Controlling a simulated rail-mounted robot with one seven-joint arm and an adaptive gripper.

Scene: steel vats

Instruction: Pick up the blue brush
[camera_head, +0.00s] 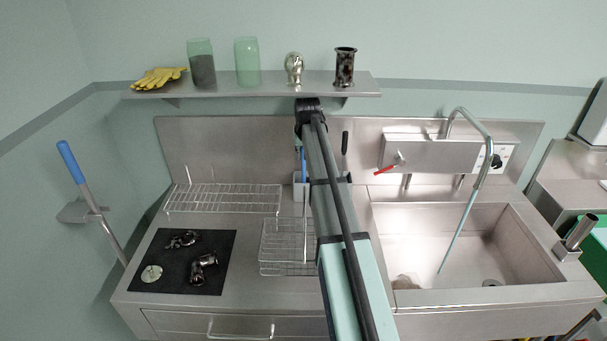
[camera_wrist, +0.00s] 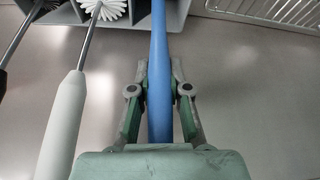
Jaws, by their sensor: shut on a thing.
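The blue brush (camera_wrist: 158,85) shows in the wrist view as a long blue handle running up past the frame's top edge; its head is out of sight. My gripper (camera_wrist: 159,75) is shut on this handle, with one finger on each side. The handle's upper part overlaps a grey holder (camera_wrist: 178,16) with compartments; I cannot tell whether it is still inside. In the head view a bit of the blue handle (camera_head: 303,166) shows left of my arm, above the small grey holder (camera_head: 298,190). My arm hides the gripper there.
A white-handled brush (camera_wrist: 66,120) and a dark-handled tool (camera_wrist: 18,45) lean left of my gripper. A wire rack (camera_wrist: 270,12) is at the upper right in the wrist view. The sink (camera_head: 465,245) is right of my arm; a shelf (camera_head: 215,90) with jars hangs above.

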